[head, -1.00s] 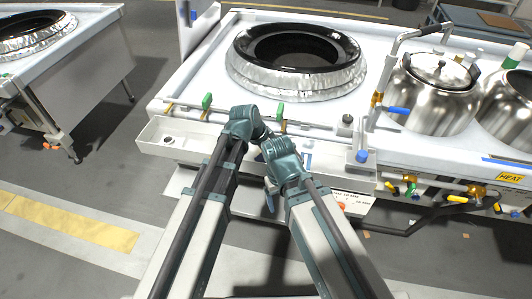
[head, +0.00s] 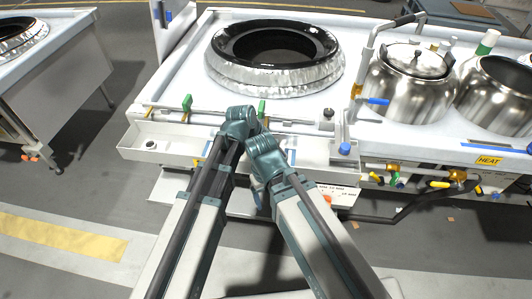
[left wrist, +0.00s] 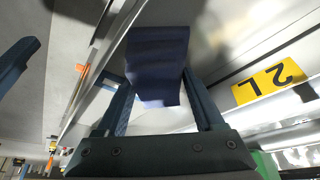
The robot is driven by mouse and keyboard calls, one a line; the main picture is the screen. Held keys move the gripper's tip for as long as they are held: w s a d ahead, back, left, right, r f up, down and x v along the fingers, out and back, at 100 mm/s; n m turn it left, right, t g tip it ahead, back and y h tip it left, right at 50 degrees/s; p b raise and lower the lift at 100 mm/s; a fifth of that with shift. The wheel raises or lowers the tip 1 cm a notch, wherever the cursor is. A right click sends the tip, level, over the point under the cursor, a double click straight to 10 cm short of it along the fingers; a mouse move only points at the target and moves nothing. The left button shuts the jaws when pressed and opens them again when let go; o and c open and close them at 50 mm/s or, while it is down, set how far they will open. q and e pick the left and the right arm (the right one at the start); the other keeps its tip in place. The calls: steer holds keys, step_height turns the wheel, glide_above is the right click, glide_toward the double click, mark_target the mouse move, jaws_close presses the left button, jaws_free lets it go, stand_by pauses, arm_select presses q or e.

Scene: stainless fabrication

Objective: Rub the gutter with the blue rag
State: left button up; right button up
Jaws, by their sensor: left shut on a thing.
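The gutter (head: 170,149) is a long pale metal trough along the front of the wok range in the head view. My arms cross its middle and hide part of it. My left gripper (left wrist: 160,92) is shut on the dark blue rag (left wrist: 155,62), which sticks out beyond the fingers in the left wrist view. In the head view my left wrist is over the gutter, and its fingers and the rag are hidden. I cannot tell whether the rag touches the gutter. My right wrist is just right of the left one, its fingertips hidden.
A large black wok ring (head: 275,55) sits on the range behind the gutter. Green-handled valves (head: 187,103) stand on a pipe behind the trough. A steel lidded pot (head: 412,85), a second pot (head: 497,95) and a tap column (head: 345,135) are at right.

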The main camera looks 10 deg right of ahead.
arm_select(q)
step_height(320, 180, up, 6)
steer(key=p, duration=0.6)
steer(key=shift+a, duration=0.15)
step_height(320, 180, up, 3)
steer(key=p, duration=0.3)
steer(key=shift+r, duration=0.1)
stand_by(0.5)
